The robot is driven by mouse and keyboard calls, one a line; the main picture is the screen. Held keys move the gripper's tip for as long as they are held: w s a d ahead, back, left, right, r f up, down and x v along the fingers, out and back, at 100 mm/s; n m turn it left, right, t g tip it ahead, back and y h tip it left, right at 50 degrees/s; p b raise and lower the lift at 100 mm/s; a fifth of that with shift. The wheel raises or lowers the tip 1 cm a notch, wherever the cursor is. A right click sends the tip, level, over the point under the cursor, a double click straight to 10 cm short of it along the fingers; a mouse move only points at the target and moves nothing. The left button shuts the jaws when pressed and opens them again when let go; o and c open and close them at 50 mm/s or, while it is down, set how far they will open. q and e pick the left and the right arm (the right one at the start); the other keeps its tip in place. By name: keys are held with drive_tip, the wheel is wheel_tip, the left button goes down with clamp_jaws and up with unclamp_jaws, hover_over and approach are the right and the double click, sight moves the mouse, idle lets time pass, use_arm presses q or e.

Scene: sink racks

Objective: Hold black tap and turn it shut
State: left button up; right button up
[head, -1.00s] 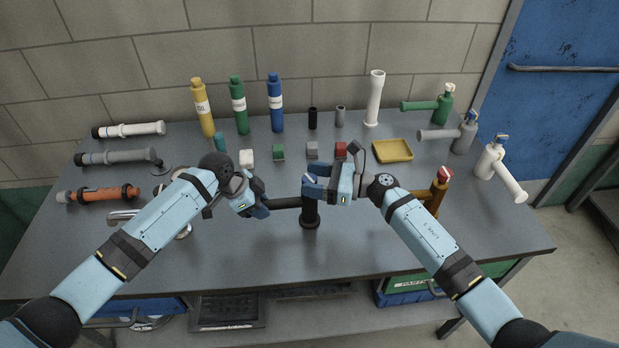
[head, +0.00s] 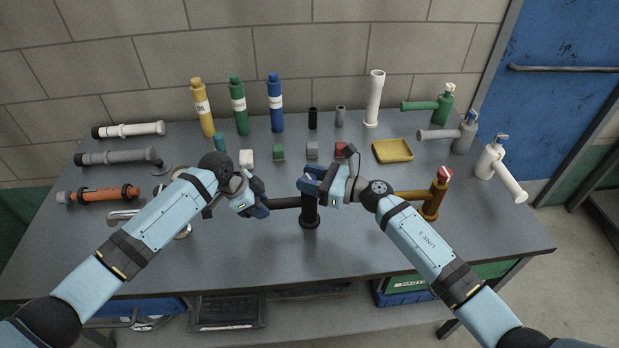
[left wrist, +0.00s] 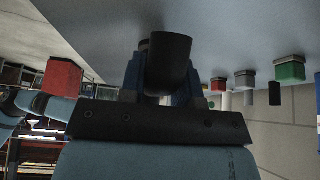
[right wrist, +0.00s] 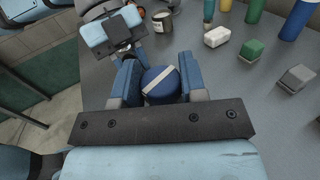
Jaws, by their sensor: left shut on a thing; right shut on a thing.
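The black tap (head: 309,214) stands upright on the table in the middle, with a black spout (head: 285,203) pointing left. My left gripper (head: 262,206) is shut on the spout near its open end; the left wrist view shows the dark round pipe (left wrist: 168,62) between its fingers. My right gripper (head: 312,183) is shut on the tap's blue handle on top; the right wrist view shows this round blue handle (right wrist: 161,85) with a pale bar across it, between the blue fingers. My right gripper hides most of the handle in the head view.
A brown tap (head: 435,195) with a red handle stands close to my right arm. Pipes (head: 115,157) lie at left, and more taps stand at right. The front middle of the table is clear.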

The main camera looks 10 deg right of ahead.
drive_tip(key=shift+m+t+h, duration=1.3)
drive_tip(key=shift+m+t, duration=0.2)
drive_tip(key=shift+t, duration=0.5)
drive_tip(key=o, duration=0.9)
drive_tip(key=v, duration=1.2)
